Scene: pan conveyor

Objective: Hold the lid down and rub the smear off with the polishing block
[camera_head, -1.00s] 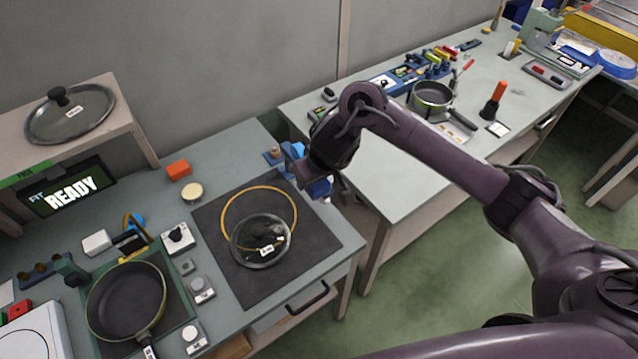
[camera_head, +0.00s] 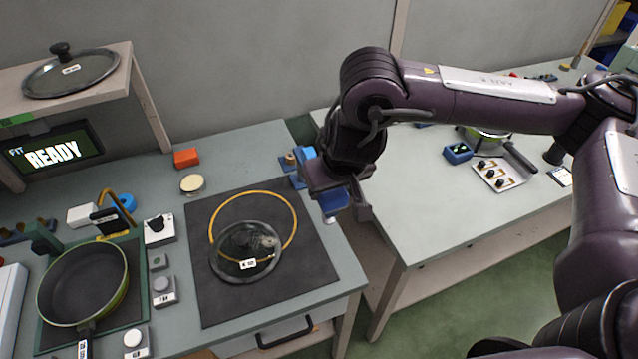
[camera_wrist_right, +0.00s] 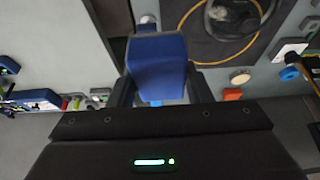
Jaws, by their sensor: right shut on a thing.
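A clear glass lid (camera_head: 245,262) with a white label lies on the dark mat (camera_head: 215,305), overlapping the near part of a yellow ring (camera_head: 292,215). A brownish patch (camera_head: 268,243) shows on the lid's far right side; it may be the smear. My right gripper (camera_head: 340,190) is shut on the blue polishing block (camera_head: 334,203), above the bench's right edge, apart from the lid. The right wrist view shows the block (camera_wrist_right: 158,62) between both fingers, with the lid (camera_wrist_right: 236,15) beyond to the upper right. My left gripper is in neither view.
A blue stand (camera_head: 300,165) is behind my right gripper. A pan (camera_head: 85,285), a dial box (camera_head: 159,229) and button boxes stand left of the mat. An orange block (camera_head: 186,158) and a round tin (camera_head: 192,183) sit behind it. Another lid (camera_head: 70,75) rests on the shelf.

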